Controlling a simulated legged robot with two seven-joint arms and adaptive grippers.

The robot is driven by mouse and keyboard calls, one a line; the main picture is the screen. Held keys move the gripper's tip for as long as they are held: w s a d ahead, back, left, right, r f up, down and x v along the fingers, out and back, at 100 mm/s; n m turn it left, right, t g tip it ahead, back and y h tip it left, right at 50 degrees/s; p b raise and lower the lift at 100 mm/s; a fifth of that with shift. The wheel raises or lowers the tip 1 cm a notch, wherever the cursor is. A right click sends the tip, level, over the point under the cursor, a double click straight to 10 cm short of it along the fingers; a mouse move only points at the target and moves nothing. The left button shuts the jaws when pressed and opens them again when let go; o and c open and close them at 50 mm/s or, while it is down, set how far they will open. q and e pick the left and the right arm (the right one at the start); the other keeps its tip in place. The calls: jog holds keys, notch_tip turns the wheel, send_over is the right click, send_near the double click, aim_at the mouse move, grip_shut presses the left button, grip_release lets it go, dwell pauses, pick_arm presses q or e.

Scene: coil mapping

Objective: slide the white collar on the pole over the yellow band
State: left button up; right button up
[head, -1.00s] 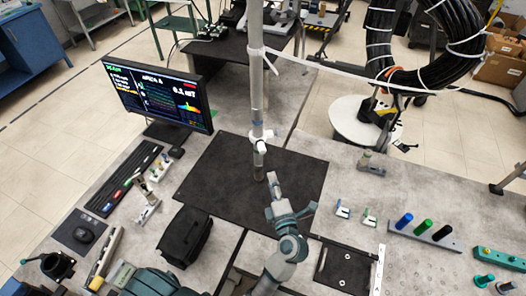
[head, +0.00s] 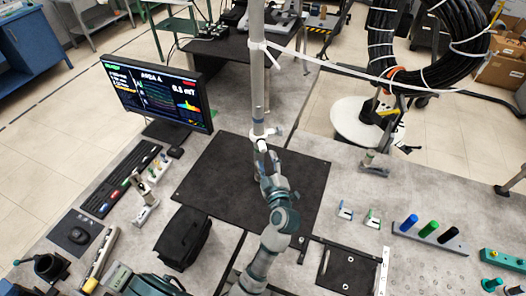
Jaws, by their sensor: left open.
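The grey pole (head: 257,85) stands upright over the black mat, with a small blue mark just above the white collar. The white collar (head: 260,137) sits around the pole low down, with a small stub on its right side. My left gripper (head: 268,160) is open just below the collar, its fingers pointing up at the pole's lower part. I cannot tell whether the fingers touch the pole or collar. The gripper hides the pole's lower end. I cannot make out a yellow band on the pole. My right gripper is not in view.
A black mat (head: 215,170) lies under the pole. A monitor (head: 158,95) stands left, a black bag (head: 183,238) at lower left. A white arm (head: 340,68) runs from the pole to the black cable coil (head: 430,60). A peg rack (head: 430,236) is at right.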

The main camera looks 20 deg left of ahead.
aim_at(264, 152)
pick_arm(q)
jog(key=b+x, duration=0.1)
jog(key=x, duration=0.4)
jog(key=shift+s+f+b, duration=0.1)
jog(key=shift+f+b, duration=0.05)
jog(key=shift+b, duration=0.2)
jog(key=shift+w+a, duration=0.45)
jog(key=shift+w, duration=0.1)
grip_shut()
